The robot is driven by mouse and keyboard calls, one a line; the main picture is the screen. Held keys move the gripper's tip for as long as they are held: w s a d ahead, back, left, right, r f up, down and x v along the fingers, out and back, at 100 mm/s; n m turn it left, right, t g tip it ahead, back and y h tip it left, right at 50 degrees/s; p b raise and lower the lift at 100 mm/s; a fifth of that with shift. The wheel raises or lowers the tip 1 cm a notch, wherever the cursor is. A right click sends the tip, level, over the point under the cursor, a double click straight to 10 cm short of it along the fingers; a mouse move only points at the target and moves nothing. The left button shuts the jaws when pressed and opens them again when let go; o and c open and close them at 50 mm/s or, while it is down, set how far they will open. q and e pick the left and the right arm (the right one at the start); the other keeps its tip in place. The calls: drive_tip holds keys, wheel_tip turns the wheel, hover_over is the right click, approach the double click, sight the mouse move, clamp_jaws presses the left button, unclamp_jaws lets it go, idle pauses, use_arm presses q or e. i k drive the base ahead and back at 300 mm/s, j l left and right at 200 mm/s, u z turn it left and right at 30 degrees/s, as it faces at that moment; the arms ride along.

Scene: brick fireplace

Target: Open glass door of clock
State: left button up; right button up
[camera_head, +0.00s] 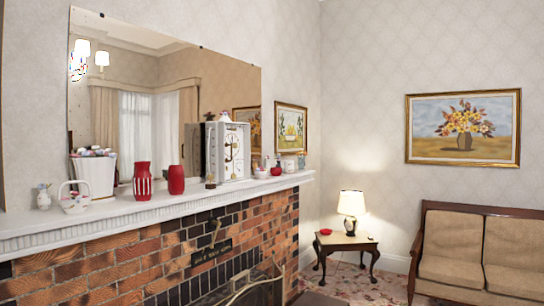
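The clock (228,150) stands upright on the white mantel shelf of the brick fireplace, towards its right half. It is a white, box-shaped clock with a pale face and dark and gold details on its front. Its front is turned partly to the right, and I cannot make out the glass door or whether it is open. Neither of my grippers shows in the head view.
The mantel shelf (140,207) also holds a white planter (95,176), a striped red vase (142,181), a plain red vase (176,180) and small ornaments. A mirror hangs behind. A fire screen (245,291) stands below. A lamp table (345,243) and sofa (455,252) are right.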

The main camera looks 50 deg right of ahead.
sight(222, 144)
drive_tip(key=z, duration=1.25)
drive_tip(key=i+l+u, duration=0.1)
drive_tip(key=i+l, duration=0.3)
drive_tip(key=i, duration=0.25)
drive_tip(key=i+l+u, duration=0.1)
drive_tip(key=i+l, duration=0.3)
drive_tip(key=i, duration=0.2)
drive_tip(key=i+l, duration=0.5)
drive_tip(key=i+l+u, duration=0.1)
drive_tip(key=i+l, duration=0.4)
drive_tip(key=l, duration=0.25)
drive_tip(key=i+l+u, duration=0.15)
drive_tip(key=i+l, duration=0.35)
drive_tip(key=l, duration=0.35)
drive_tip(key=i+l, duration=0.1)
drive_tip(key=l, duration=0.25)
drive_tip(key=i+l+u, duration=0.1)
drive_tip(key=l, duration=0.2)
